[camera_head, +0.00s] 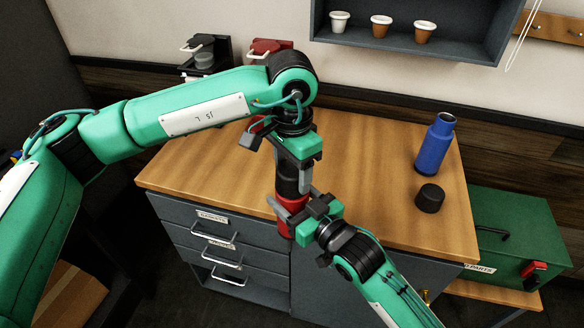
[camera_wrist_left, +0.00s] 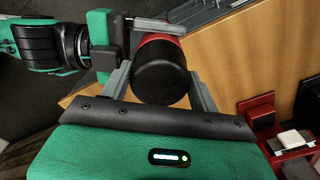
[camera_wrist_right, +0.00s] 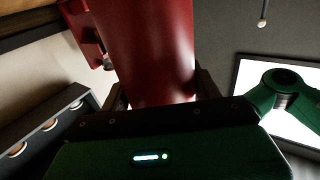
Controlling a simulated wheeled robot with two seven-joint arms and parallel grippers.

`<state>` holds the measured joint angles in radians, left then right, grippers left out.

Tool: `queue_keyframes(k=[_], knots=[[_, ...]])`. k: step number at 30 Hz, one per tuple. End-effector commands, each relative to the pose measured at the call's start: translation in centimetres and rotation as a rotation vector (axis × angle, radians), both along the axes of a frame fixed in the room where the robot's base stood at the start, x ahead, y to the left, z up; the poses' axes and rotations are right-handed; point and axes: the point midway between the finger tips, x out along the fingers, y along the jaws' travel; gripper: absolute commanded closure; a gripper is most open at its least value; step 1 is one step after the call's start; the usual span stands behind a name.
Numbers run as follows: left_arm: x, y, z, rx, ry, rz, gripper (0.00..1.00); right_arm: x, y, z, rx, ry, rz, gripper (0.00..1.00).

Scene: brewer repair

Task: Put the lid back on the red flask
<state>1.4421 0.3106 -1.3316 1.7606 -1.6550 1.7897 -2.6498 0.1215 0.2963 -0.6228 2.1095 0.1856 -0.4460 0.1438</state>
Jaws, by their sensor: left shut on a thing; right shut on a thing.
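The red flask (camera_head: 284,222) is upright in front of the counter's front edge, with my right gripper (camera_head: 291,210) shut around it. Its red body fills the middle of the right wrist view (camera_wrist_right: 150,50). The black lid (camera_head: 289,184) is directly above the flask, and my left gripper (camera_head: 293,168) is shut on it from above. In the left wrist view the round lid (camera_wrist_left: 161,72) sits between the fingers, with the flask's red edge (camera_wrist_left: 153,38) just behind it. Lid and flask look lined up and touching; whether the lid is fully seated cannot be told.
On the wooden counter (camera_head: 360,170), an open blue flask (camera_head: 435,147) stands at the right with a loose black lid (camera_head: 430,198) beside it. A black brewer (camera_head: 205,52) and a red one (camera_head: 270,47) are at the back. A green toolbox (camera_head: 525,235) stands right of the counter.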

Motion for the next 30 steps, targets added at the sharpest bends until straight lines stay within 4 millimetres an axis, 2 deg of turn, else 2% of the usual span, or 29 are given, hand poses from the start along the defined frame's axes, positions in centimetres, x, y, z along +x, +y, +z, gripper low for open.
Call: queue_keyframes(k=[3, 7, 18, 19, 21, 30], knots=[[0.06, 0.07, 0.09, 0.000, -0.001, -0.151, 0.61, 0.01, -0.01, 0.07, 0.001, -0.002, 0.000, 1.00], [0.08, 0.08, 0.08, 0.000, -0.001, -0.260, 0.61, 0.01, -0.02, 0.06, 0.001, -0.001, 0.000, 1.00], [0.09, 0.09, 0.08, 0.000, -0.001, -0.292, 0.61, 0.01, -0.03, 0.03, 0.001, -0.001, -0.001, 1.00], [0.09, 0.09, 0.08, 0.000, -0.001, -0.292, 0.33, 0.02, -0.04, 0.03, 0.001, -0.001, -0.001, 1.00], [0.08, 0.09, 0.07, 0.000, -0.001, -0.292, 0.19, 0.01, -0.03, 0.03, 0.001, -0.001, -0.001, 1.00], [0.06, 0.05, 0.11, 0.000, -0.001, -0.292, 0.17, 0.01, -0.01, 0.09, 0.001, -0.002, 0.000, 1.00]])
